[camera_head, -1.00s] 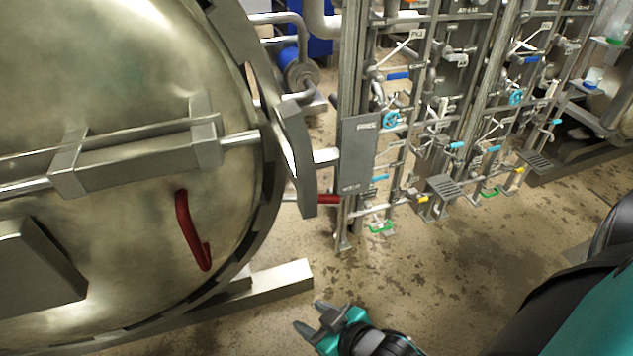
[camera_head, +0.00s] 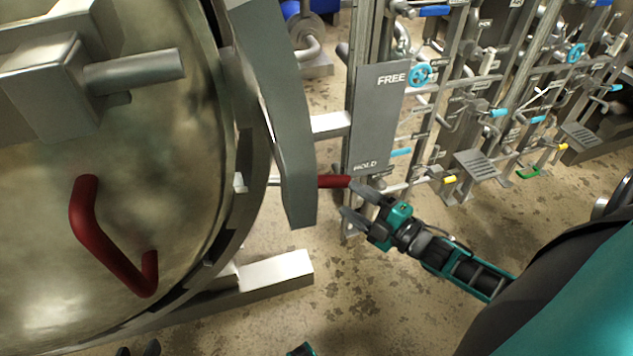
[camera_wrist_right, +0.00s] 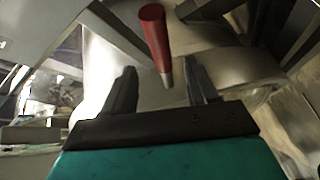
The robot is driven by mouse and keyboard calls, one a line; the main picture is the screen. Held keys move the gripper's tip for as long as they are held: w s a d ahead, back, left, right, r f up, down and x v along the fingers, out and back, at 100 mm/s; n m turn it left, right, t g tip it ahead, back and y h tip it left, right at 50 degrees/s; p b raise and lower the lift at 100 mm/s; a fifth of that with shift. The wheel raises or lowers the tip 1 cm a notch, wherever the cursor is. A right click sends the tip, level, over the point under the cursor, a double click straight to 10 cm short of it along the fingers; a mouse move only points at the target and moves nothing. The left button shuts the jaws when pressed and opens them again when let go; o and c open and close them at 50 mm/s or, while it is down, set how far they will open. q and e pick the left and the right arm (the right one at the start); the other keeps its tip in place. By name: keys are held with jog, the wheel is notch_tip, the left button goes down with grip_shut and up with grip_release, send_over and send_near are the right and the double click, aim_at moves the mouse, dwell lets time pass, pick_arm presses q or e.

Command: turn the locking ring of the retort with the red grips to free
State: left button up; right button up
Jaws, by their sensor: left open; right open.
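The round metal retort door (camera_head: 170,240) fills the left of the head view, with a bent red handle (camera_head: 112,240) on it. The locking ring (camera_head: 255,170) runs around its edge. A straight red grip (camera_head: 333,181) sticks out at the ring's right side, near the word HOLD on a plate. My right gripper (camera_head: 353,203) is open beside this grip's outer end. In the right wrist view the grip (camera_wrist_right: 154,35) points between the open fingers (camera_wrist_right: 160,72), not clasped.
The grey plate (camera_head: 378,120) reads FREE at top and HOLD at bottom. Behind it stand pipe racks (camera_head: 470,90) with blue handwheels and coloured levers. A metal floor beam (camera_head: 275,275) lies below the ring. The wet floor (camera_head: 370,300) in front is clear.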

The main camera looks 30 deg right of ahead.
aim_at(317, 178)
jog(key=b+x, duration=0.2)
jog(key=x, duration=0.7)
jog(key=shift+w+a, duration=0.15)
jog(key=shift+w, duration=0.15)
jog(key=shift+w+a, duration=0.1)
jog(key=shift+w, duration=0.25)
pick_arm(q)
jog(key=shift+d+f, duration=0.4)
jog(key=shift+f, duration=0.15)
pick_arm(e)
jog(key=shift+w+a, duration=0.1)
jog(key=shift+w, duration=0.25)
pick_arm(q)
jog(key=shift+a+f, duration=0.1)
jog(key=shift+f, duration=0.05)
pick_arm(e)
grip_shut()
